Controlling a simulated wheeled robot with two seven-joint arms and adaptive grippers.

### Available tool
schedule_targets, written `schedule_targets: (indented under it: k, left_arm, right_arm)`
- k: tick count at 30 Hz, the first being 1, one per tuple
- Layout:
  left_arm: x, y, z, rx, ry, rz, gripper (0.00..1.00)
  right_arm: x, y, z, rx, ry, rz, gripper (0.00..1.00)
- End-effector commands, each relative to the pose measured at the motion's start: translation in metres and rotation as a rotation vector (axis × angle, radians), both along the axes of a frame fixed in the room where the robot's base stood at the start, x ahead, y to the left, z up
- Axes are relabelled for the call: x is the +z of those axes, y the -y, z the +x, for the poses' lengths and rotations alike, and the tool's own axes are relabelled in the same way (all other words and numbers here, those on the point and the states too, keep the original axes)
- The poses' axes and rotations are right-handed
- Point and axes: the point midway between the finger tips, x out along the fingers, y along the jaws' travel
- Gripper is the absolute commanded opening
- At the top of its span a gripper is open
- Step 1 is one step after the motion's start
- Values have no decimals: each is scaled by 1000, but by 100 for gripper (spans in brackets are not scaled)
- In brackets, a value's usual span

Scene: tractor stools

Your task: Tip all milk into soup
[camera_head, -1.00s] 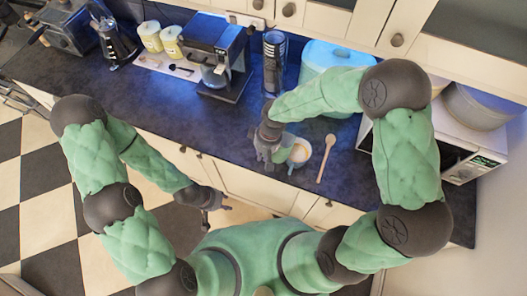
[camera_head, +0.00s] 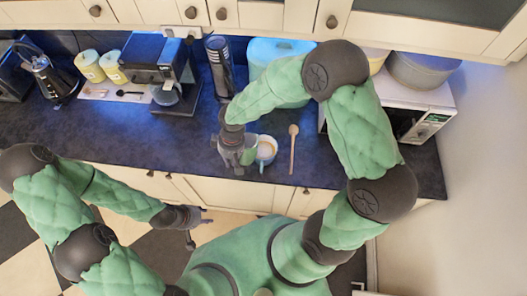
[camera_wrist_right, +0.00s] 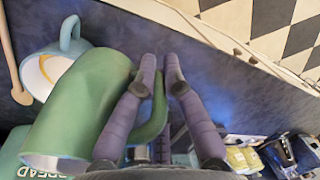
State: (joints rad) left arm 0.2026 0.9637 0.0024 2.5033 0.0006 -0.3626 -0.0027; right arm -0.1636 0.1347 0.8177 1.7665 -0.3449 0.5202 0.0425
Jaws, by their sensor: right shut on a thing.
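My right gripper (camera_head: 229,140) is shut on the handle of a green jug (camera_head: 248,157) above the counter. In the right wrist view the jug (camera_wrist_right: 85,105) lies left of my fingers (camera_wrist_right: 160,75), its pale-rimmed end (camera_wrist_right: 58,163) toward the lower left. Its contents are not visible. A light blue cup (camera_head: 267,160) stands just right of the jug in the head view. In the right wrist view the cup (camera_wrist_right: 70,45) is partly hidden by the jug and shows an orange-edged content inside. My left gripper (camera_head: 198,217) is open and empty, in front of the counter.
A wooden spoon (camera_head: 292,150) lies right of the cup. Behind stand a light blue bread box (camera_head: 262,58), a dark cylinder (camera_head: 219,65) and a coffee machine (camera_head: 158,62). A microwave (camera_head: 425,117) is at the right. The counter left of my right gripper is clear.

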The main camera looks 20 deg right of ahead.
Motion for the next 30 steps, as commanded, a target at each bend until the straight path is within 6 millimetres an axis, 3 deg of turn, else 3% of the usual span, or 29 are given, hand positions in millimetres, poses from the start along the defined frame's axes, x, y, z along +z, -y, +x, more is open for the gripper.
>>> schedule_targets:
  k: [30]
  left_arm:
    - [-12,0,0,0,0,0,40]
  right_arm:
    - [-12,-4,-1,0,1,0,0]
